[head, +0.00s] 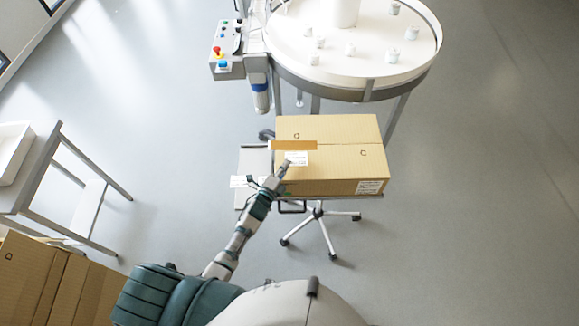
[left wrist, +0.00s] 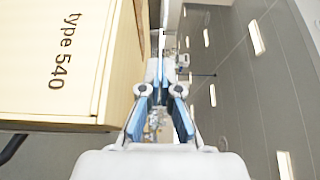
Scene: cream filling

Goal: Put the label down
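My left gripper (head: 284,168) reaches over the left front part of a cardboard box (head: 325,180). A white printed label (head: 297,158) shows right at its fingertips; the head view does not show whether it lies flat on the box. In the left wrist view, the fingers (left wrist: 161,82) close in on a thin white strip (left wrist: 162,28), which looks like the label edge-on. The box side (left wrist: 90,60), printed "type 540", fills the left of that view. My right gripper is not in view.
The box stands on a wheeled stand with a grey side plate (head: 256,160), where another white paper (head: 240,181) lies. A round white table (head: 350,60) with small jars and a control box (head: 227,66) stand behind. A side table (head: 85,200) is at left.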

